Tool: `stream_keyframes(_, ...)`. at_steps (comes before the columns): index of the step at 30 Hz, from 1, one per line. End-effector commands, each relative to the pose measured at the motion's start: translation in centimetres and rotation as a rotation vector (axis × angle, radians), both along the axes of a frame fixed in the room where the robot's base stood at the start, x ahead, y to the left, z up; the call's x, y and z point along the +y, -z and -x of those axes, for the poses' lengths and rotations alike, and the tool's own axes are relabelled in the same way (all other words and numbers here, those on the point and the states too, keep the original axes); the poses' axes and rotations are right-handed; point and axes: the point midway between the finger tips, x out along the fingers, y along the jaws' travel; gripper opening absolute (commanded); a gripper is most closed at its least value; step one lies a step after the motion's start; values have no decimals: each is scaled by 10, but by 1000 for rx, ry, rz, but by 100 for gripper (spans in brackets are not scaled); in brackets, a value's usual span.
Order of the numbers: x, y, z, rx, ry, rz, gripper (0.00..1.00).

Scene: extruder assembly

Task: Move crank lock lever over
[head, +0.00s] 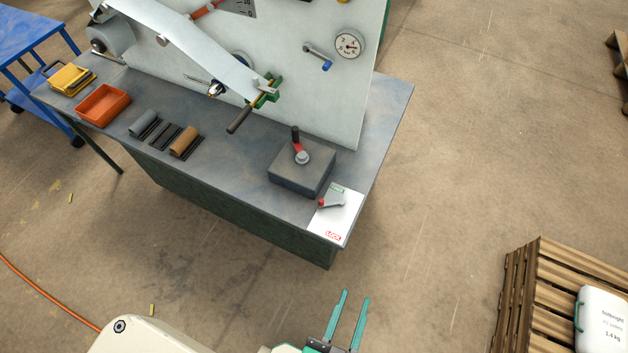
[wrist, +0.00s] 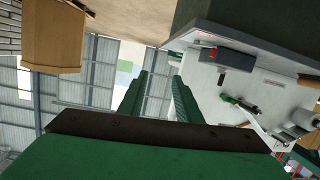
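A small lever (head: 332,201) with a red handle and a grey hub lies over a white card (head: 337,222) at the front right corner of the bench. The card has a small green label at its top and red "LOCK" lettering at its bottom. Just behind it, a dark grey block (head: 287,181) carries a red crank arm with an upright black handle (head: 296,134) and a round grey hub. My gripper (head: 355,296) is below and in front of the bench corner, well apart from the lever. Its two teal fingers are spread and empty; they also show in the wrist view (wrist: 161,76).
The bench (head: 232,159) carries an orange bin (head: 102,105), several rollers or rods and a tall panel (head: 300,85) with a gauge (head: 348,44) and blue-handled crank. A wooden pallet with a white jug (head: 604,320) stands at lower right. The floor between is clear.

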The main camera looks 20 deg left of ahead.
Motion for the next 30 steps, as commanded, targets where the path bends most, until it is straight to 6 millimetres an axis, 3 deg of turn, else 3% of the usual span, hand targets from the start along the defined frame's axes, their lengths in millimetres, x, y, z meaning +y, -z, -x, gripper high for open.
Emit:
stream_keyframes(1,-8,1,-20,-16,-12,27,31)
stream_keyframes(5,-33,3,-68,-36,-10,91,31)
stream_keyframes(11,-70,-12,-147,-82,48,157,31)
stream_keyframes(21,-127,-77,-266,-182,262,134,31)
stream_keyframes(30,-163,-138,-335,-253,518,-48,31)
